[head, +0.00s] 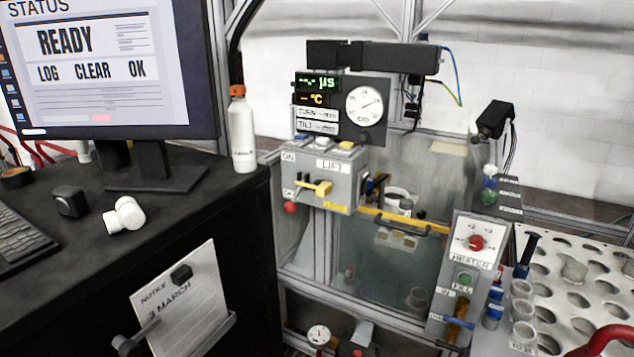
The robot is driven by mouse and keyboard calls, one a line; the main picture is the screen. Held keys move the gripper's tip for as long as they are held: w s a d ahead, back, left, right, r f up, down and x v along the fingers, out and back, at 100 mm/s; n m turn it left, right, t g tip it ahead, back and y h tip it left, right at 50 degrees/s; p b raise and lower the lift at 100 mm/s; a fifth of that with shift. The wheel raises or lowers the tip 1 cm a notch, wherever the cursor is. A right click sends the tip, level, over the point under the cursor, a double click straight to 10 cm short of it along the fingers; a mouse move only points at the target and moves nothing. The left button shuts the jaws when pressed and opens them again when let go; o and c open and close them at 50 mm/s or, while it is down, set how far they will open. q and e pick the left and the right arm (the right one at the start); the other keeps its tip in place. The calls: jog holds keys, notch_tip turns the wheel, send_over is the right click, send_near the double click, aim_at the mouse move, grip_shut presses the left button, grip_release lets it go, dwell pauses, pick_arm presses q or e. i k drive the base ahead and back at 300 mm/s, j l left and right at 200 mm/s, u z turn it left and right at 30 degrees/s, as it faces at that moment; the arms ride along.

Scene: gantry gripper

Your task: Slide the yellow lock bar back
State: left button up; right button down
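A long yellow bar (402,220) runs across the front of the clear-walled tank (375,265), just right of the grey control box (325,178). A short yellow lever (315,187) sticks out from the front of that box, above a small yellow label (334,208). I cannot tell for sure which of the two yellow parts is the lock bar. Neither of my grippers shows in the head view.
A heater panel (468,270) stands right of the tank. A perforated rack (570,270) with several cups is at the right. A red curved part (610,338) shows lower right.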

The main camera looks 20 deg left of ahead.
aim_at(324, 188)
jog(key=i+l, duration=0.1)
jog(key=i, duration=0.5)
jog(key=i+u, duration=0.15)
jog(key=u, duration=0.2)
jog(key=i+l+u, duration=0.15)
jog(key=u, duration=0.2)
jog(key=i+l+u, duration=0.15)
jog(key=u, duration=0.2)
